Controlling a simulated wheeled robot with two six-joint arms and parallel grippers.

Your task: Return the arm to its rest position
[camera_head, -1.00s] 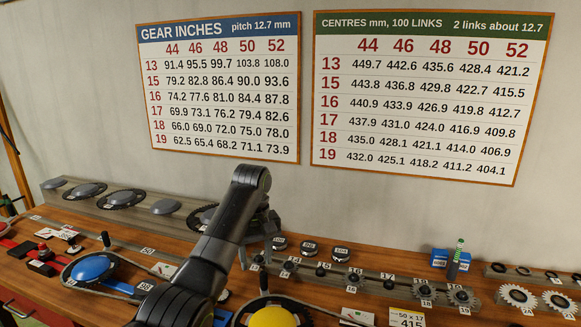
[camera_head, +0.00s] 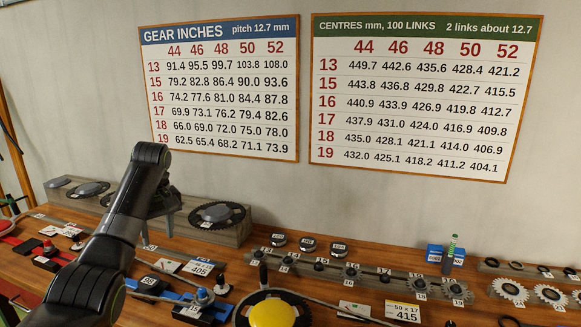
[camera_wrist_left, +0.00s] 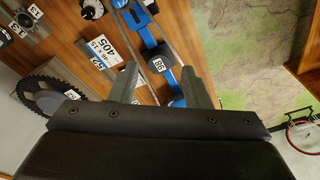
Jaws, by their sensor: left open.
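My left arm (camera_head: 118,225) reaches in from the lower left of the head view, its elbow-like joint high in front of the wall. My left gripper (camera_head: 168,208) hangs above the bench near the rear block with dark chainrings. In the left wrist view the two grey fingers (camera_wrist_left: 160,82) stand apart with nothing held between them. Past them lie a blue fixture (camera_wrist_left: 157,58) and a white card marked 405 (camera_wrist_left: 104,51). My right gripper is in neither view.
A chainring (camera_head: 217,214) sits on the rear block. Two charts (camera_head: 225,90) hang on the wall. Air right of the arm is free.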

